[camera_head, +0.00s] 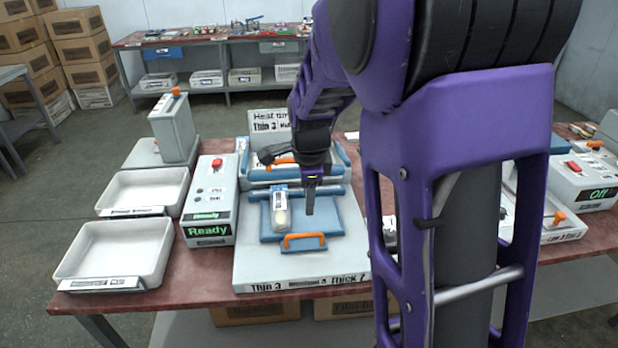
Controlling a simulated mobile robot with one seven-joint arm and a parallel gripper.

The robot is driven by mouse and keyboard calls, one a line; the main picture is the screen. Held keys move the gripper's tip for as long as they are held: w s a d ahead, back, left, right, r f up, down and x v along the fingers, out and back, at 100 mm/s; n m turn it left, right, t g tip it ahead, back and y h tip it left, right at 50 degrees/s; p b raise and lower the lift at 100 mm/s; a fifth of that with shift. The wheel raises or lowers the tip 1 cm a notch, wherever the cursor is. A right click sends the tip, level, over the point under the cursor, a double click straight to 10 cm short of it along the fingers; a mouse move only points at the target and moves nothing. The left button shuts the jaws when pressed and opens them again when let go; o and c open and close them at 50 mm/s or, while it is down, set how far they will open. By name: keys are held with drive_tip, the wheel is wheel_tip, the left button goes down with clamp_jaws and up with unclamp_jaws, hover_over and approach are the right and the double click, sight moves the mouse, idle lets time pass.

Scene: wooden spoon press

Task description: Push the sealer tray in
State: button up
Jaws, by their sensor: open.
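The sealer (250,262) is a pale machine on the red table, with a raised blue-edged head at its back. Its blue sealer tray (342,214) sticks out toward the front, with a blue plate and an orange handle (304,239) at its near edge. A clear packet (281,212) with a pale item in it lies on the left part of the tray. My gripper (310,208) points down over the tray, behind the orange handle and right of the packet. It is open and looks empty; whether it touches the tray cannot be told. My arm hides the area right of the tray.
A control box (208,205) reading "Ready" stands left of the sealer. Two white bins (112,252) sit further left, near the table edge. Another machine with an "Off" box (585,185) is at the right. The table strip before the sealer is narrow.

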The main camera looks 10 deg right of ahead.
drive_tip(key=v, duration=0.5)
drive_tip(key=shift+r, duration=0.2)
